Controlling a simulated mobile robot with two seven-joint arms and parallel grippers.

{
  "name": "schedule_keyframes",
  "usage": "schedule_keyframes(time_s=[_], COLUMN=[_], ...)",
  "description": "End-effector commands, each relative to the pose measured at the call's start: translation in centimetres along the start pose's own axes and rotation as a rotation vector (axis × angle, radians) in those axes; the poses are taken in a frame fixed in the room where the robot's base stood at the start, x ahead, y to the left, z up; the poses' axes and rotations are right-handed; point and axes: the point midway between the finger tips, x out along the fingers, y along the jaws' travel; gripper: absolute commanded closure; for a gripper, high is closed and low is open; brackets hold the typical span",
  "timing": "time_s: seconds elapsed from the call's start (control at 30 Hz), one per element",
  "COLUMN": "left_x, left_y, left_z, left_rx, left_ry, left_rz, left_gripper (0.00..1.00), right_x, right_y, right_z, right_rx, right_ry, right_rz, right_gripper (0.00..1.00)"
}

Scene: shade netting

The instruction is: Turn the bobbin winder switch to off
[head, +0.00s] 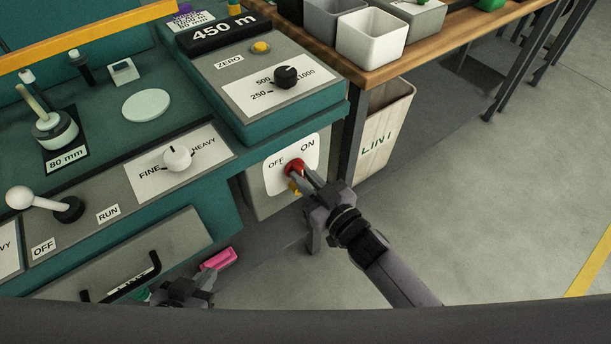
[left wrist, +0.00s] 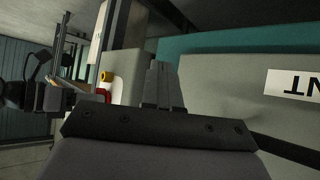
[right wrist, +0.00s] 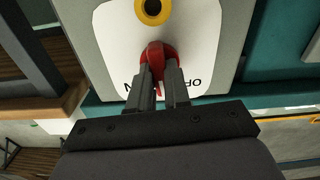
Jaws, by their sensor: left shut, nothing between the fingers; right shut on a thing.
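The bobbin winder switch is a red knob (head: 294,166) on a white plate (head: 307,153) marked OFF on the left and ON on the right, on the front of a grey box. My right gripper (head: 303,177) is shut on the red knob. The right wrist view shows its two fingers (right wrist: 160,90) on either side of the knob's red grip (right wrist: 157,58). The fingers hide part of the knob and lettering, so I cannot tell its exact setting. My left gripper (head: 208,284) is shut and empty, low before the machine; its fingers also show in the left wrist view (left wrist: 164,85).
A yellow ring with a dark centre (right wrist: 153,10) sits on the plate beside the knob. A FINE/HEAVY dial (head: 177,158) and a 250–1000 dial (head: 286,77) are on the machine nearby. A LINT bin (head: 385,130) stands at right. A pink object (head: 218,259) lies near my left gripper. The floor at right is clear.

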Motion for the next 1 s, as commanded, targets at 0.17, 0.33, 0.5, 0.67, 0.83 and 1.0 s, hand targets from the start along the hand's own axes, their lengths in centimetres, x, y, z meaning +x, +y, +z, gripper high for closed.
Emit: schedule_keyframes(time_s=[0.17, 0.33, 0.5, 0.67, 0.83, 1.0], left_x=[0.02, 0.1, 0.21, 0.29, 0.34, 0.37], left_y=[0.02, 0.09, 0.19, 0.21, 0.2, 0.19], left_z=[-0.03, 0.01, 0.07, 0.15, 0.22, 0.26], left_rx=[-0.001, -0.005, -0.01, -0.012, -0.011, -0.011], left_ry=[0.001, 0.002, 0.004, 0.004, 0.004, 0.004], left_rz=[0.0, 0.0, 0.0, 0.0, 0.0, 0.0], left_gripper=[1.0, 1.0, 1.0, 1.0, 1.0, 1.0], right_x=[-0.03, -0.03, -0.02, -0.02, -0.03, -0.03], right_y=[-0.01, -0.04, -0.09, -0.11, -0.13, -0.14], right_z=[0.05, 0.07, 0.08, 0.09, 0.1, 0.11], right_rx=[-0.168, -0.325, -0.465, -0.568, -0.645, -0.688], right_ry=[0.0, 0.0, 0.0, 0.0, -0.001, -0.001], right_rz=[0.001, 0.001, 0.001, 0.0, 0.0, 0.0], right_gripper=[1.0, 1.0, 1.0, 1.0, 1.0, 1.0])
